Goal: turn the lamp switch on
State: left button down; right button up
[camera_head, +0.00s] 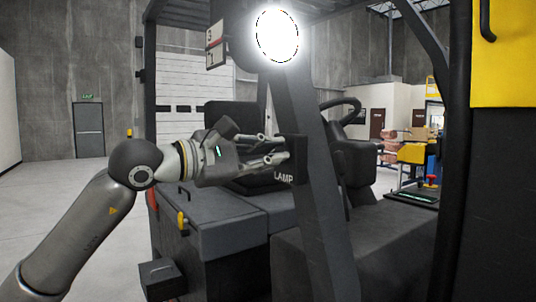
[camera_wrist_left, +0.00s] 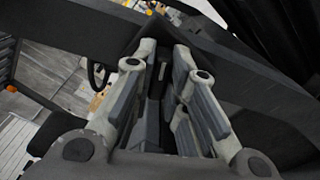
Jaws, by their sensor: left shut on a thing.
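The lamp (camera_head: 277,35) is a round light at the top of the vehicle's front post, and it glows bright white. A dark switch box (camera_head: 296,150) marked LAMP sits on the post below it. My left gripper (camera_head: 281,149) reaches in from the left, with its fingertips at the box. In the left wrist view the gripper (camera_wrist_left: 163,62) has its two fingers on either side of a dark switch (camera_wrist_left: 154,88) and is shut on it. The exact position of the switch is hard to make out. My right gripper is out of view.
The dark vehicle post (camera_head: 318,210) slants down behind the gripper. A steering wheel (camera_head: 340,110) and seat stand behind it. A grey vehicle body (camera_head: 225,230) with a yellow-handled part lies below. Open floor is at the left.

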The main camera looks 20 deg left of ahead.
pick_arm(q)
jog(key=c, duration=1.4)
grip_release()
jog(key=shift+c, duration=0.2)
jog(key=shift+s+a, duration=0.1)
jog(key=v, duration=1.1)
jog(key=shift+s+a, duration=0.25)
jog(key=shift+s, duration=0.1)
